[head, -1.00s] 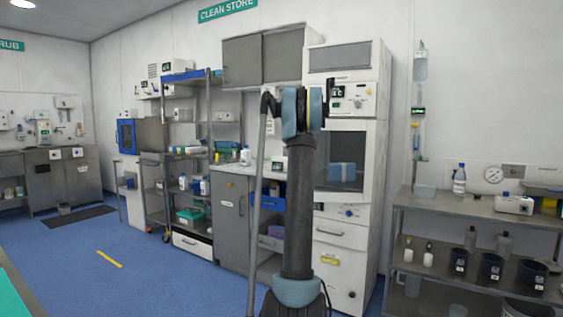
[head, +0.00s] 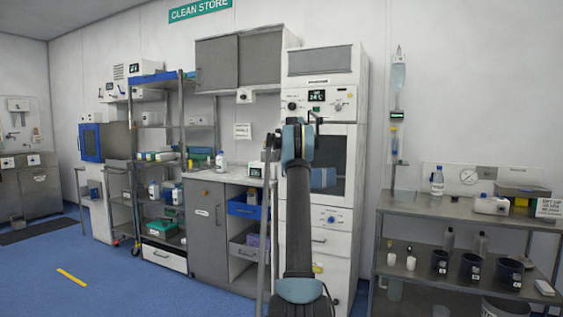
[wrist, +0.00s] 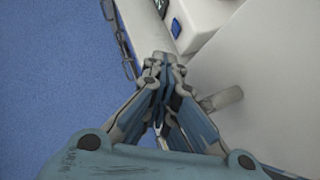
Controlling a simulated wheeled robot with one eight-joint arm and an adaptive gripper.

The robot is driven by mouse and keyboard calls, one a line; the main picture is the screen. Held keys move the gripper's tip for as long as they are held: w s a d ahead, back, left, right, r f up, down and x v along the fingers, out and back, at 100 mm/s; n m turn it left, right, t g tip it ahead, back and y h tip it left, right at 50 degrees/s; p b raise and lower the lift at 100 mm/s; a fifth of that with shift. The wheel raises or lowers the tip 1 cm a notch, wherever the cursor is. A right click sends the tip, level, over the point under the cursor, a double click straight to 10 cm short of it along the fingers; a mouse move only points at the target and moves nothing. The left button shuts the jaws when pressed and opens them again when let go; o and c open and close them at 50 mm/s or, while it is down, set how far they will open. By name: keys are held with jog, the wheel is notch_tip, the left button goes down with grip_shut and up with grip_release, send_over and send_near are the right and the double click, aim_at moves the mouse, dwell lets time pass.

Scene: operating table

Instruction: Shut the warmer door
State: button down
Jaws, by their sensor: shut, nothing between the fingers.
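The warmer (head: 362,120) is the tall white cabinet in the middle of the head view, with a display reading about 24 °C. I cannot tell whether the door is flush or slightly ajar. My gripper (wrist: 163,68) is shut and empty in the wrist view, over a pale surface with a short round peg or handle (wrist: 222,98) right of the fingers. I cannot tell whether the fingers touch anything. In the head view the fingers are hidden behind my arm.
A grey bench (head: 400,203) with bottles and dark pots stands at the right. A grey cabinet (head: 207,222) and a wire shelf unit (head: 185,120) stand left of the warmer. Open blue floor (head: 100,260) lies at the front left.

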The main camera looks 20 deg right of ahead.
jog(key=shift+w+d+r, duration=0.1)
jog(key=shift+w+d, duration=0.35)
jog(key=shift+d, duration=0.35)
jog(key=s+a+r, duration=0.7)
jog(key=s+a, duration=0.2)
jog(key=s+a+f+n+g, duration=0.1)
jog(key=s+a+n, duration=0.35)
jog(key=s, duration=0.45)
jog(key=s+a+f+n+g, duration=0.1)
jog(key=s+a+n, duration=0.3)
jog(key=s, duration=0.6)
jog(key=s+a+f+n+g, duration=0.1)
jog(key=s+f+n, duration=0.2)
jog(key=s, duration=0.4)
jog(key=s+a+f+n+h, duration=0.1)
jog(key=s+f+n, duration=0.15)
jog(key=s, duration=0.45)
jog(key=s+a+f+n+g, duration=0.1)
jog(key=s+f+n, duration=0.25)
jog(key=s, duration=0.35)
jog(key=s+f+n+g+h, duration=0.1)
jog(key=s+f+n, duration=0.6)
jog(key=s+f, duration=0.6)
jog(key=s+f+n+g+h, duration=0.1)
jog(key=s+f+n, duration=0.7)
jog(key=s+f, duration=0.5)
jog(key=s, duration=0.7)
jog(key=shift+s+a+f, duration=0.3)
jog(key=shift+f, duration=0.1)
